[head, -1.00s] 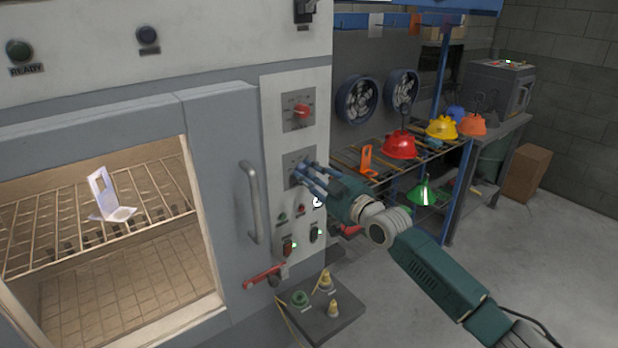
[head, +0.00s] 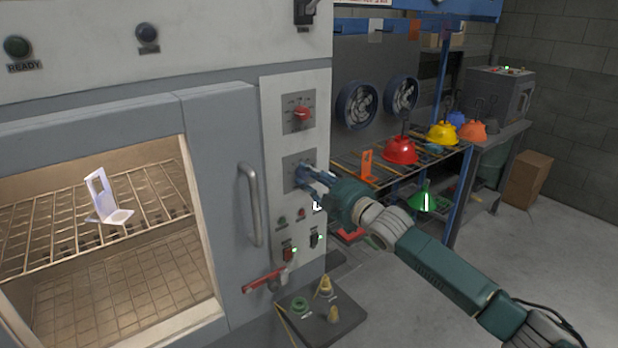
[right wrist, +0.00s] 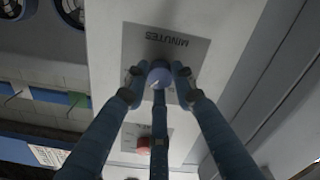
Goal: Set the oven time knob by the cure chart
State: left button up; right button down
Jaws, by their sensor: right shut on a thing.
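The oven (head: 215,130) stands at the left, with a narrow control panel (head: 270,115) at its right edge. The time knob (right wrist: 160,76) is blue with a white pointer mark, on a plate marked MINUTES in the right wrist view. My right gripper (head: 303,176) is at the lower plate on the panel. Its fingers (right wrist: 160,85) are closed around the knob. A red knob (head: 302,112) sits on the plate above; it also shows in the right wrist view (right wrist: 143,146). The dial numbers are too small to read. I cannot make out a cure chart. My left gripper is not in view.
The oven door handle (head: 250,205) is just left of the panel. Switches (head: 288,253) and a red lever (head: 263,279) are below it. A rack with coloured hoods (head: 400,150) stands to the right. A white bracket (head: 108,205) is inside the oven.

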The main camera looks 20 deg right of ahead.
jog(key=shift+f, duration=0.35)
jog(key=c, duration=1.7)
grip_release()
jog(key=shift+o, duration=1.3)
jog(key=shift+r, duration=0.1)
jog(key=v, duration=1.2)
